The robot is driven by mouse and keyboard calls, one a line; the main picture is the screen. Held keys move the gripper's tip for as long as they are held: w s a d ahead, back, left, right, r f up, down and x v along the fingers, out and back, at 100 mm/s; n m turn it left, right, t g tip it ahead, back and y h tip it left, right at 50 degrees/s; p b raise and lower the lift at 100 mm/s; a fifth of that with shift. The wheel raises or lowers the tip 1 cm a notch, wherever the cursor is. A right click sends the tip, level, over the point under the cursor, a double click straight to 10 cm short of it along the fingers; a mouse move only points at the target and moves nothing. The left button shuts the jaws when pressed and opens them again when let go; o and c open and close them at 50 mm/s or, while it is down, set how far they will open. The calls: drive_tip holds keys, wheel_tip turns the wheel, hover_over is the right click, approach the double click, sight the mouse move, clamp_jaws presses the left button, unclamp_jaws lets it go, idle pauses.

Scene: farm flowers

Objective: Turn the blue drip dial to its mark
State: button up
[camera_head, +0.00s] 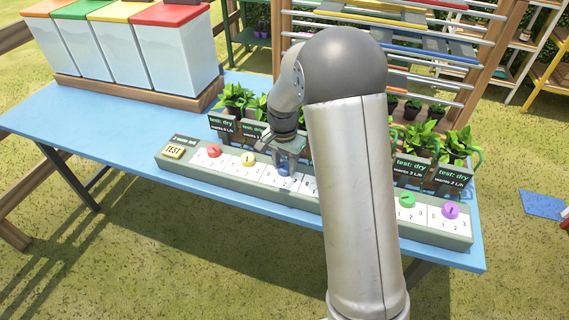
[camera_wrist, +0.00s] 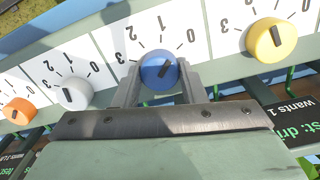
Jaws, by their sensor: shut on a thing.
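The blue dial (camera_head: 284,170) sits on the long grey-green panel (camera_head: 170,160), third from the left among the dials. My gripper (camera_head: 287,158) is over it from above. In the wrist view the blue dial (camera_wrist: 158,72) lies between my two fingers (camera_wrist: 158,85), which are closed on its sides. The exact alignment is hard to tell. The scale around it shows 0, 1, 2 and 3. The sign for this dial is hidden behind my gripper and arm.
A yellow dial (camera_wrist: 270,40) and a white dial (camera_wrist: 75,93) flank it in the wrist view. A TEST button (camera_head: 174,151) is at the panel's left end. Potted plants (camera_head: 236,97) with signs stand behind. Lidded bins (camera_head: 180,50) are at the back left.

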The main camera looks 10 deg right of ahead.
sight(283, 167)
drive_tip(key=n+b, duration=0.1)
drive_tip(key=n, duration=1.1)
drive_tip(key=shift+a+r+n, duration=0.1)
drive_tip(key=shift+n, duration=0.3)
idle(0.4)
drive_tip(key=o, duration=1)
wheel_tip(283, 167, up, 17)
drive_tip(key=shift+s+a+r, duration=0.1)
drive_tip(key=shift+a+r, duration=0.05)
drive_tip(key=shift+r, duration=0.05)
